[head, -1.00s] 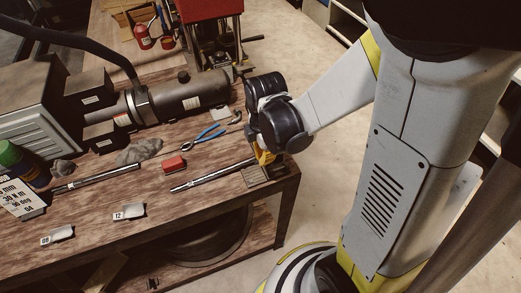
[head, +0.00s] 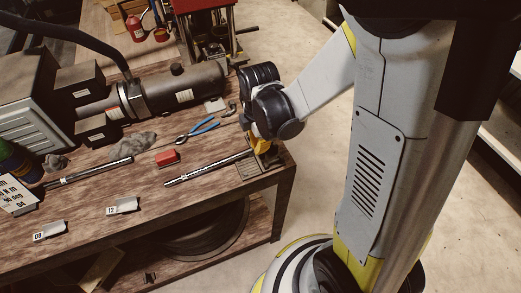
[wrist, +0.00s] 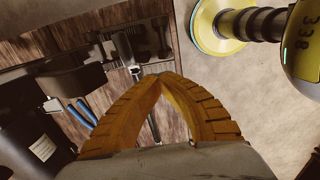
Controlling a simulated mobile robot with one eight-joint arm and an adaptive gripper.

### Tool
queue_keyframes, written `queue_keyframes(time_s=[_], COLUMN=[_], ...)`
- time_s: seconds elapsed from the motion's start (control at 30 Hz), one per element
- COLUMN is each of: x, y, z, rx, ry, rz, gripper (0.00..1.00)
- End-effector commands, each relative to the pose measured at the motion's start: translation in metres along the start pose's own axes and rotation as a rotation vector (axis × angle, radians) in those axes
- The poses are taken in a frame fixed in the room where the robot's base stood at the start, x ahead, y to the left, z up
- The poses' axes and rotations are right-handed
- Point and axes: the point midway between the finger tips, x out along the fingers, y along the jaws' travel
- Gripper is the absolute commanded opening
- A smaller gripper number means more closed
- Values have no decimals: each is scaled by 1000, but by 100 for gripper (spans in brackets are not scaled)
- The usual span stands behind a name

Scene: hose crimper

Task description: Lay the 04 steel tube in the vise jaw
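A steel tube (head: 208,168) lies slantwise across the bench's right part, its right end by my gripper; I read no number on it. Another steel tube (head: 92,171) lies further left. My gripper (head: 262,146) is at the right bench corner. In the wrist view, the yellow fingers (wrist: 161,78) arch together and their tips meet. A thin metal piece (wrist: 154,128) shows through the gap between them; I cannot tell whether they touch it. A dark metal block (head: 248,170) sits below my gripper at the bench edge; I cannot tell if it is the vise jaw.
Tags marked 08 (head: 49,231) and 12 (head: 122,205) lie in front. A red block (head: 166,157) and blue pliers (head: 203,129) lie behind the nearer tube. A large dark cylinder machine (head: 180,90) and a red press (head: 205,14) stand behind. A sign (head: 15,194) stands left.

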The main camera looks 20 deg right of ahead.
Motion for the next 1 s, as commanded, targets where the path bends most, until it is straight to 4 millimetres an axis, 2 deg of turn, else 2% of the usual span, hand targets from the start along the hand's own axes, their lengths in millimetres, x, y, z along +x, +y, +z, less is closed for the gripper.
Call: queue_keyframes(time_s=[0.7, 1.0], x=[41, 54], y=[49, 52], z=[0, 0], rx=[0, 0], ry=[0, 0], rz=[0, 0], gripper=[0, 0])
